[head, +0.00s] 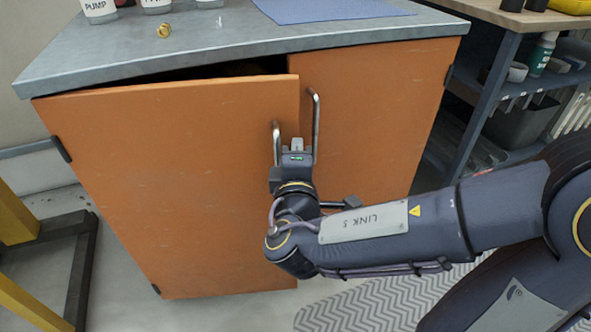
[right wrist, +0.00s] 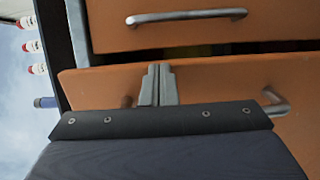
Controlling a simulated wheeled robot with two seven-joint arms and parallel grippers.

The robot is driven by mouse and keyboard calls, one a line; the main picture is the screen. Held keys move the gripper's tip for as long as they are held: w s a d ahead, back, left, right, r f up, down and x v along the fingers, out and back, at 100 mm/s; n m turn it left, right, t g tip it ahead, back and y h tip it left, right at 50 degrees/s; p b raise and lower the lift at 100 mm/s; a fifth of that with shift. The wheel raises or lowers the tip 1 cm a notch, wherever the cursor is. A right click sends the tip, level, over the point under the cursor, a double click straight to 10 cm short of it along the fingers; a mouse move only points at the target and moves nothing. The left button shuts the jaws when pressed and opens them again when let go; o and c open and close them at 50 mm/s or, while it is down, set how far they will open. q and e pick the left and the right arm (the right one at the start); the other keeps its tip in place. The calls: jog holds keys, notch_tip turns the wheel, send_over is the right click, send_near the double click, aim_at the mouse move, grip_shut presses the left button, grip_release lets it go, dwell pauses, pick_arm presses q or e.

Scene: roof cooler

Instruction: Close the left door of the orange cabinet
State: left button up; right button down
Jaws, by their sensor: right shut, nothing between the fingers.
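The orange cabinet's left door (head: 170,185) stands slightly ajar, with a dark gap under the countertop and its free edge standing out in front of the right door (head: 385,110). The right door looks closed. The left door's metal handle (head: 276,145) is upright near its free edge; the right door's handle (head: 316,120) is just beyond it. My right gripper (head: 297,146) is shut and empty at the left door's free edge, between the two handles in the head view. In the right wrist view its fingertips (right wrist: 158,72) overlap the left door (right wrist: 215,82); contact is unclear. My left gripper is not in view.
The grey countertop (head: 215,45) carries white bottles (head: 99,8), a brass fitting (head: 164,30) and a blue mat (head: 325,8). A yellow-and-black stand (head: 75,265) is at the left. A shelf unit (head: 497,85) stands at the right. A patterned rug (head: 350,308) lies on the floor.

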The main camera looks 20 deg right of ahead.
jog(key=x, duration=0.6)
jog(key=shift+w+a, duration=0.25)
jog(key=shift+w, duration=0.1)
